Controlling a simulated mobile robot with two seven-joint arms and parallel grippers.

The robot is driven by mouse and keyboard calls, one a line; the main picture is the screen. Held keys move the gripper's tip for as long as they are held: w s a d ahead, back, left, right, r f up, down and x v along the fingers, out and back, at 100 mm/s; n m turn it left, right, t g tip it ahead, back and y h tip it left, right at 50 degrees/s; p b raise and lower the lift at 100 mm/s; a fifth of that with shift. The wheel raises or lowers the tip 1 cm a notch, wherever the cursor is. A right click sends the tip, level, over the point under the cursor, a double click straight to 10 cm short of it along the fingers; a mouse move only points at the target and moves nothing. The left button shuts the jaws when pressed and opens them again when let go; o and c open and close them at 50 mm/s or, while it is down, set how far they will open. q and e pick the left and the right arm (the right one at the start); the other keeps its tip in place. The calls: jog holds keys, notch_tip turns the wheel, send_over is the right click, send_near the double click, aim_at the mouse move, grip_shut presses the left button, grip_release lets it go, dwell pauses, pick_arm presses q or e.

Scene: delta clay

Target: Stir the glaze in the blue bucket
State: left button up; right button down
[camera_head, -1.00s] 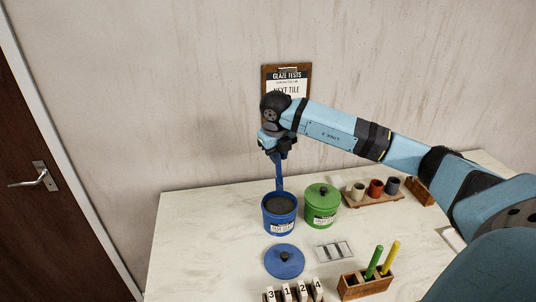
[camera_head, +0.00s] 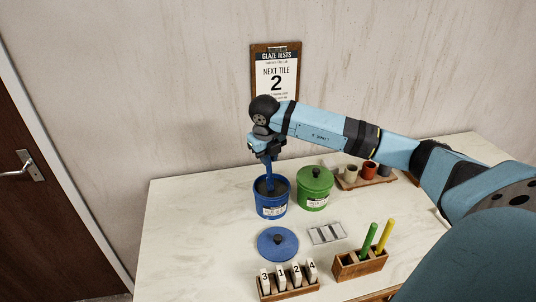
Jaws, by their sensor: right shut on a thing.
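The blue bucket (camera_head: 271,200) stands open on the table, with dark glaze (camera_head: 279,185) inside. Its blue lid (camera_head: 278,243) lies flat on the table in front of it. My right gripper (camera_head: 266,152) is above the bucket, shut on a blue stirring stick (camera_head: 268,170). The stick points down into the bucket and its lower end is in the glaze, near the left part of the opening. My left gripper is not in view.
A lidded green bucket (camera_head: 314,189) stands close to the right. Behind it is a wooden board (camera_head: 350,186) with small cups. In front are a grey tray (camera_head: 327,233), a rack of numbered tiles (camera_head: 289,283) and a holder (camera_head: 360,265) with green and yellow sticks. A clipboard reads "NEXT TILE 2".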

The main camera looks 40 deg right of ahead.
aim_at(270, 177)
jog(key=shift+w+d+f+b, duration=0.1)
jog(key=shift+d+f+b, duration=0.1)
jog(key=shift+f+b, duration=0.8)
jog(key=shift+w+d+f+b, duration=0.2)
jog(key=shift+f+b, duration=0.35)
jog(key=shift+f, duration=0.7)
jog(key=shift+w+d+f+b, duration=0.1)
jog(key=shift+d+f+b, duration=0.1)
jog(key=shift+f+b, duration=0.8)
jog(key=shift+f, duration=0.1)
